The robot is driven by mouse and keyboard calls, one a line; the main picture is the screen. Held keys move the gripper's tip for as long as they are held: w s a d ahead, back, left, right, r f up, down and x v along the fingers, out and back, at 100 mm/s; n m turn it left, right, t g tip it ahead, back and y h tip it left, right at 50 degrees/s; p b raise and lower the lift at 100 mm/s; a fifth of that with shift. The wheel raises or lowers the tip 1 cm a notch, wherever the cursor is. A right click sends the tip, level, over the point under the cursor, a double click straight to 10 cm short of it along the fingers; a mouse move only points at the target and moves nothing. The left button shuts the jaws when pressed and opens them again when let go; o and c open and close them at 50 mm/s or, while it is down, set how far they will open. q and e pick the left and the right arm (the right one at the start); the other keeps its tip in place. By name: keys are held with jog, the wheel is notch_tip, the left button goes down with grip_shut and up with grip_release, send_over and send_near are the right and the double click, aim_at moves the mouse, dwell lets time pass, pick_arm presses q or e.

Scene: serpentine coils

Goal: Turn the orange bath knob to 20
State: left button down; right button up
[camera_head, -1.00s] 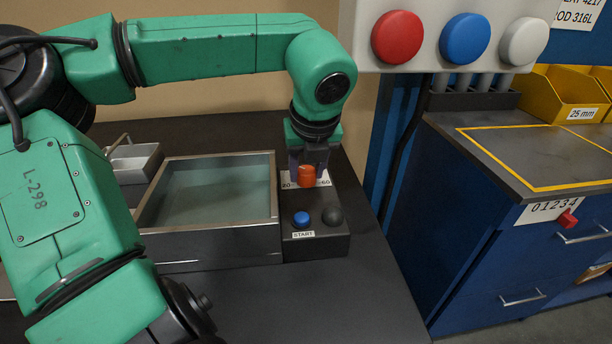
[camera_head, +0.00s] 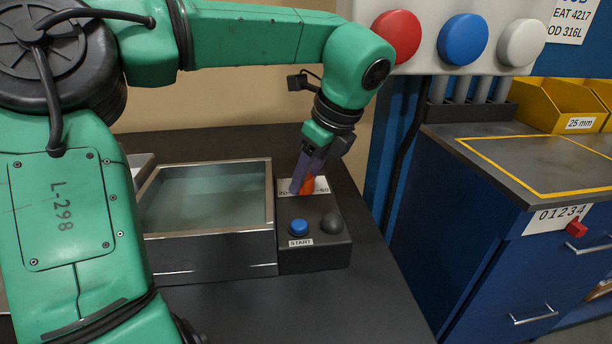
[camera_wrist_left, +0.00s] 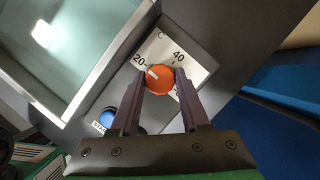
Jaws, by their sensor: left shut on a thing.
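The orange bath knob (camera_head: 307,184) stands on the dark control box, partly hidden by my left fingers in the head view. In the left wrist view the knob (camera_wrist_left: 160,79) sits between the fingertips on a white scale plate (camera_wrist_left: 179,60) reading 20, 40 and a partly hidden 60. A white mark on the knob points roughly towards the 20 side; whether it meets the tick exactly is hard to tell. My left gripper (camera_wrist_left: 161,78) is shut on the knob, its wrist tilted in the head view. My right gripper does not show.
The water bath (camera_head: 205,195) stands left of the control box. A blue START button (camera_head: 299,227) and a dark round knob (camera_head: 332,223) lie just in front of the orange knob. Free dark bench top lies in front.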

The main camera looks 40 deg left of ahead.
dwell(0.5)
pick_arm(q)
jog(key=shift+c, duration=2)
grip_release()
jog(key=shift+d+r, duration=0.15)
jog(key=shift+r, duration=0.2)
jog(key=p+v, duration=0.5)
jog(key=v, duration=0.8)
jog(key=shift+r, duration=0.35)
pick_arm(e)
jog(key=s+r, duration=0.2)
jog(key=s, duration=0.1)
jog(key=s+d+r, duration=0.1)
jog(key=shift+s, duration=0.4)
pick_arm(q)
jog(key=shift+w+d, duration=0.1)
jog(key=shift+w, duration=0.05)
